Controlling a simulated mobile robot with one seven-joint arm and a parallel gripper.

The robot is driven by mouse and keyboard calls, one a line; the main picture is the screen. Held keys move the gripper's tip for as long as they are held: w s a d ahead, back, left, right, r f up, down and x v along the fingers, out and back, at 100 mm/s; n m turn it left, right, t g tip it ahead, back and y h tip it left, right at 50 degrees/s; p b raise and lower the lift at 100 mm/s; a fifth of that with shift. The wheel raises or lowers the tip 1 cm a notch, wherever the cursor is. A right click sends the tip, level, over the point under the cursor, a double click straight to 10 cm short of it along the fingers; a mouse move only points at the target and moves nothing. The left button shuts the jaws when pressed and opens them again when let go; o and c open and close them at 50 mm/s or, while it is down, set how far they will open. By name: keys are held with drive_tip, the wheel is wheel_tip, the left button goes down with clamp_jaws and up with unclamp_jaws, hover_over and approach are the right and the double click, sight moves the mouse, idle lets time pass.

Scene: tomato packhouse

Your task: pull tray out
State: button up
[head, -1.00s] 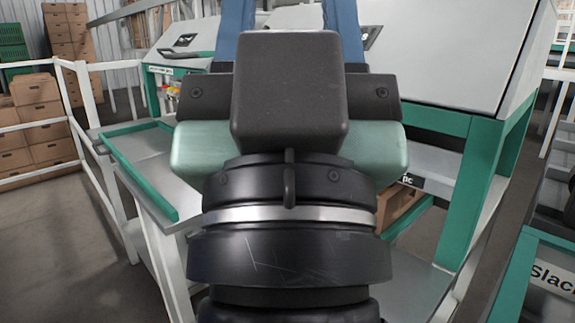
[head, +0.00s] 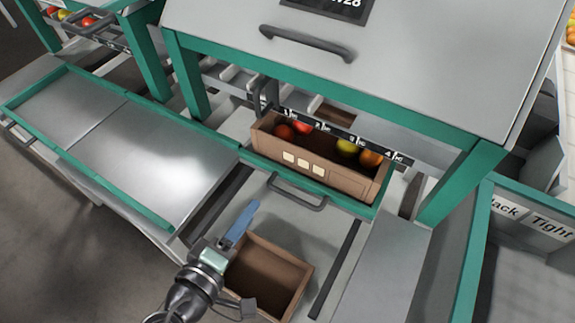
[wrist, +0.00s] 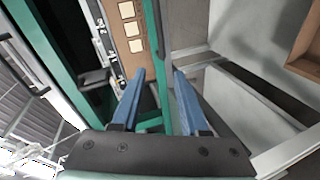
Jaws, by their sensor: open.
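The tray (head: 370,212) has a green rim and a dark bar handle (head: 298,197) on its front, under the machine. A brown box (head: 325,180) with red, yellow and orange tomatoes stands on it. My gripper (head: 248,212) is in front of the tray, left of and nearer than the handle. Its blue fingers are apart in the wrist view (wrist: 160,76), with nothing clearly held between them. There the box's cream labels and a green edge lie beyond the fingertips. I cannot tell whether the gripper touches the handle.
An empty brown box (head: 292,260) sits below and right of my gripper. A metal shelf with green edging (head: 145,160) extends left. Green machine legs (head: 465,182) stand on both sides.

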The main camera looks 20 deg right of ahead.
drive_tip(key=n+h+p, duration=0.1)
drive_tip(key=n+h, duration=0.1)
approach(293, 197)
drive_tip(key=x, duration=1)
drive_tip(key=shift+w+f+b, duration=0.1)
drive_tip(key=shift+f+b, duration=0.2)
drive_tip(key=shift+b, duration=0.05)
clamp_jaws()
idle(0.9)
